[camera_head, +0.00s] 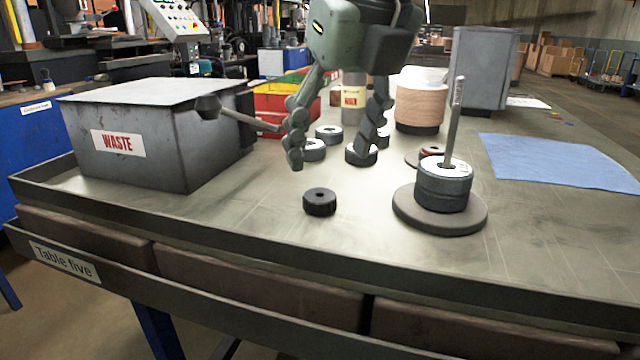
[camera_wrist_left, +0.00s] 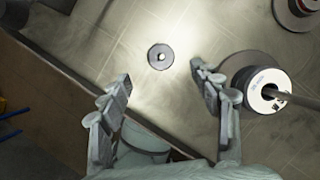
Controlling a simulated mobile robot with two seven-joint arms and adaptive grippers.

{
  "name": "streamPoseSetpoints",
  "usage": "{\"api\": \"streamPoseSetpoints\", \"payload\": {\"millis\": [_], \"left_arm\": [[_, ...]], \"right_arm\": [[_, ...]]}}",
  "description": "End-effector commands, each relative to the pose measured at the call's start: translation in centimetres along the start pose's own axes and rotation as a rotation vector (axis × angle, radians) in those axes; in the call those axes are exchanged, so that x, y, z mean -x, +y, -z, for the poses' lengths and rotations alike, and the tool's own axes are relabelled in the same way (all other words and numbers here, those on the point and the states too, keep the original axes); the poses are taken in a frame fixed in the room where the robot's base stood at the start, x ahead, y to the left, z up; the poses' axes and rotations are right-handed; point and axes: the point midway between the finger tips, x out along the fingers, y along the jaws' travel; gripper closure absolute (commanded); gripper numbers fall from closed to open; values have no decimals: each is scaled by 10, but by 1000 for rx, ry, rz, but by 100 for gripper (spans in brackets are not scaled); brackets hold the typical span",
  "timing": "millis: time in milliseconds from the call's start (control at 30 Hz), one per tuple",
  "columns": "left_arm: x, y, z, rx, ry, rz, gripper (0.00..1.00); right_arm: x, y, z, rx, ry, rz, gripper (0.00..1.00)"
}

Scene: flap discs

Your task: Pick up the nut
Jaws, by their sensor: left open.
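The nut (camera_head: 320,202) is a short, dark, ridged ring with a hole, lying flat on the table near its front edge. In the left wrist view the nut (camera_wrist_left: 153,50) is a dark disc with a pale hole, beyond and between the fingertips. My left gripper (camera_head: 332,156) is open and empty, with fingers pointing down, above and behind the nut in the head view. Its open fingers (camera_wrist_left: 160,80) also show in the left wrist view, apart from the nut. My right gripper is not in view.
A spindle post (camera_head: 455,115) on a round base (camera_head: 415,213) holds stacked discs (camera_head: 443,193) right of the nut. Several dark rings lie behind it, one of them a ring (camera_head: 328,134). A grey waste box (camera_head: 165,165) stands left; a blue cloth (camera_head: 560,160) lies right.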

Motion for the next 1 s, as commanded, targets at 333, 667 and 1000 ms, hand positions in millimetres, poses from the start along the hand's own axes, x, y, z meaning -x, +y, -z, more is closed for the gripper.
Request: {"api": "streamPoseSetpoints", "payload": {"millis": [333,667,1000], "left_arm": [[-36,0,0,-3,3,-2,37],[-76,-2,0,-2,2,0,37],[-78,-2,0,-2,2,1,50]], "right_arm": [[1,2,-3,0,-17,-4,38],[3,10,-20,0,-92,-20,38],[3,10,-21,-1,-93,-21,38]]}}
